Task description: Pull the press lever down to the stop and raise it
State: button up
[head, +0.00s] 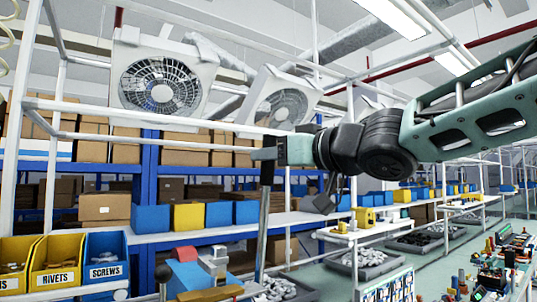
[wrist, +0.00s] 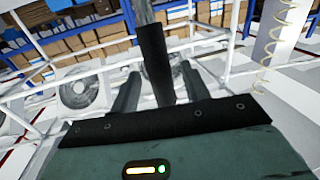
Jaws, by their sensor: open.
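The press lever (head: 262,235) is a grey metal rod standing nearly upright in the head view, its lower end out of the picture. Its black grip (wrist: 154,55) shows in the wrist view between the two fingers of my gripper (wrist: 158,75). The fingers are apart, with gaps visible on both sides of the grip. I cannot tell whether a finger touches the grip.
Yellow rivet bins (head: 52,262) and a blue screws bin (head: 104,262) stand at lower left. A red, blue and grey device (head: 190,268) stands left of the lever. A white frame post (head: 287,215) rises close behind. A parts tray (head: 360,262) lies to the right.

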jog(key=shift+x, duration=0.9)
jog(key=shift+c, duration=0.4)
grip_shut()
jog(key=shift+s+f, duration=0.1)
